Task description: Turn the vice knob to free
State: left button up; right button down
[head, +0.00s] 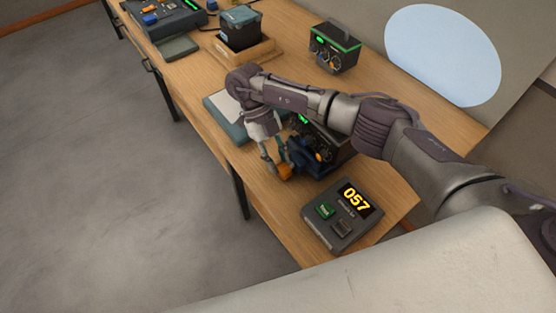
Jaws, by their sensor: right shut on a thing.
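The orange vice knob (286,172) sits low at the front of a dark blue vice (311,171) on the wooden table. A black box with dials and a green light (329,147) stands at the vice, partly hidden by my right arm. My right gripper (277,170) reaches down at the knob and is shut on it. The fingertips are small here, and the knob's exact turn cannot be read. My left gripper is not in view.
A grey unit showing 057 (342,214) lies close by at the table's near end. A blue-grey mat (226,121) lies beyond the gripper. A second dial box (334,47), a wooden tray (247,53) with a dark container, and a console (165,17) stand farther back.

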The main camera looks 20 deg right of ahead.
dwell(0.5)
jog(key=c, duration=1.2)
grip_release()
jog(key=shift+o, duration=0.2)
